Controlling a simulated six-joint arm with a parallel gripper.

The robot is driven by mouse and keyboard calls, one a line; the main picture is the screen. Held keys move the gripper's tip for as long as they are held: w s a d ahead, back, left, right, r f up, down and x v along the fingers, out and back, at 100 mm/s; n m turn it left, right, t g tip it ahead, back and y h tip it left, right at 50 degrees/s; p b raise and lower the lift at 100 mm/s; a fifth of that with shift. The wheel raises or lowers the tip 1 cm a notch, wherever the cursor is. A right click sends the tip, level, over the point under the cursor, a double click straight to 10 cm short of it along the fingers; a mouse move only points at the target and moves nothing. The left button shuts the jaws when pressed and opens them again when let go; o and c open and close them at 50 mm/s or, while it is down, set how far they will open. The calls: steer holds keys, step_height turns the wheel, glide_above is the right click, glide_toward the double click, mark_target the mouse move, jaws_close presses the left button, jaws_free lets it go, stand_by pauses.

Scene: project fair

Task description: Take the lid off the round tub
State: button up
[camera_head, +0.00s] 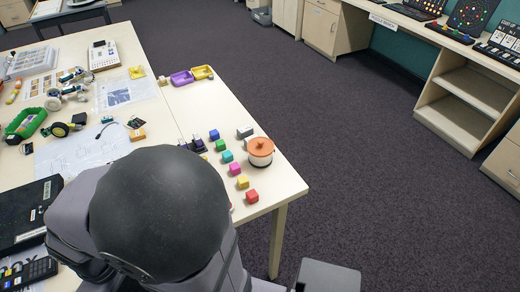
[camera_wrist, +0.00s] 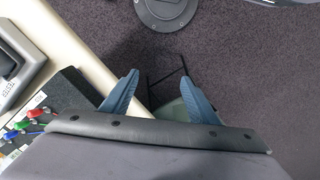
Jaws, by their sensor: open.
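The round tub (camera_head: 261,159) is white and stands upright near the right edge of the table. Its orange-brown lid (camera_head: 261,146) with a small knob sits on top of it. In the wrist view, my gripper (camera_wrist: 158,92) has its two blue fingers spread apart with nothing between them. It points down past the table edge toward the floor, away from the tub. The tub does not show in the wrist view. My arm fills the lower middle of the head view and hides part of the table there.
Papers, a green tray (camera_head: 25,124) and gadgets cover the left. Dark carpet (camera_head: 350,170) lies open to the right.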

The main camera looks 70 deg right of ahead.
steer(key=o, duration=0.8)
steer(key=d+r+m+p, duration=0.1)
steer(key=d+r+m, duration=0.1)
steer(key=d, duration=0.5)
steer(key=w+d+r+m+h+p, duration=0.1)
steer(key=d+r+m+p, duration=0.1)
steer(key=d+m, duration=0.3)
steer(key=w+d+r+m+p, duration=0.1)
steer(key=d+m, duration=0.3)
steer(key=d, duration=0.7)
steer(key=shift+d+r+p, duration=0.15)
steer(key=shift+r+p, duration=0.2)
steer(key=shift+r, duration=0.55)
steer(key=s+d+r+m+h+b, duration=0.15)
steer(key=s+d+m, duration=0.4)
steer(key=d, duration=0.75)
steer(key=m+h, duration=0.2)
steer(key=m, duration=0.2)
glide_toward(259, 144)
steer(key=f, duration=0.1)
steer(key=shift+g, duration=0.4)
steer(key=shift+w+p+x, duration=0.15)
steer(key=shift+p+x, duration=0.6)
steer(key=shift+x, duration=1.2)
steer(key=shift+w+p+x, duration=0.1)
steer(key=shift+p+x, duration=0.6)
steer(key=shift+x, duration=1.25)
